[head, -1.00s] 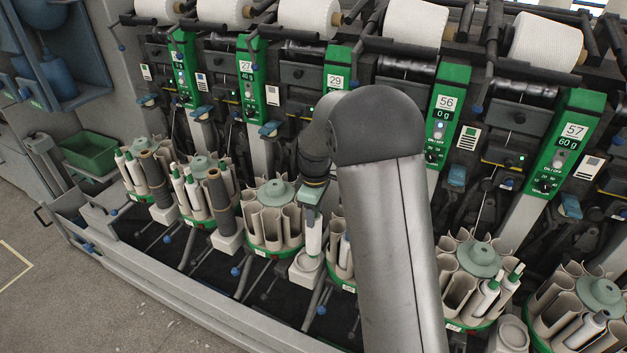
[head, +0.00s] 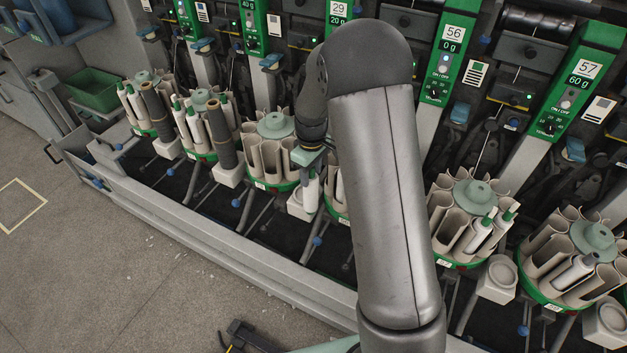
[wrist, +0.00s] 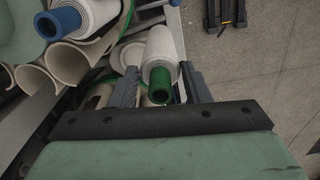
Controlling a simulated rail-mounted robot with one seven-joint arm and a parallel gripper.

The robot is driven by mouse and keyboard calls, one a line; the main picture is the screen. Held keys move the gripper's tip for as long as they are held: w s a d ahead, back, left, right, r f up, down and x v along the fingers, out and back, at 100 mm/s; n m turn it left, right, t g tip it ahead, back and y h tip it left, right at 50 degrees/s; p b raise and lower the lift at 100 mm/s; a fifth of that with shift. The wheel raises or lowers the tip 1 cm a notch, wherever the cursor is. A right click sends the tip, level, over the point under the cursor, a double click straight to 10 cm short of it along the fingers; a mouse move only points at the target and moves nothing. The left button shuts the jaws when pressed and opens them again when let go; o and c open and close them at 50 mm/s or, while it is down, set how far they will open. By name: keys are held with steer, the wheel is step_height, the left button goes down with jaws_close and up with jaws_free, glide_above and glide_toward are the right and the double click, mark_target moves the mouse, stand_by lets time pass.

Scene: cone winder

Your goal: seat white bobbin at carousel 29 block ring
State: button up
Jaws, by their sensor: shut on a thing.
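The white bobbin (head: 311,193) is upright in my gripper (head: 310,172), over the pale block (head: 296,205) just right of the carousel (head: 272,150) below panel 29 (head: 339,10). The bobbin's lower end overlaps the block's ring, and I cannot tell whether it is inside. In the wrist view the white bobbin (wrist: 162,50) shows its green tip (wrist: 160,88) between the two fingers of my gripper (wrist: 158,88). A pale round shape (wrist: 127,58) lies partly behind it; I cannot tell whether it is the ring.
Left carousels (head: 200,125) hold green-tipped bobbins, with dark bobbins on blocks beside them. In the wrist view a blue-tipped bobbin (wrist: 75,20) and carousel cups (wrist: 40,85) are close on the left. My arm hides the neighbouring carousel.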

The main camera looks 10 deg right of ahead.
steer(key=w+r+n+b, duration=0.2)
steer(key=w+n+b, duration=0.4)
steer(key=n, duration=0.7)
steer(key=shift+w+d, duration=0.15)
steer(key=shift+w, duration=1)
steer(key=shift+f+b, duration=1)
steer(key=shift+f, duration=1.05)
steer(key=o, duration=0.9)
steer(key=shift+o, duration=0.2)
step_height(320, 180, up, 18)
steer(key=shift+f, duration=0.25)
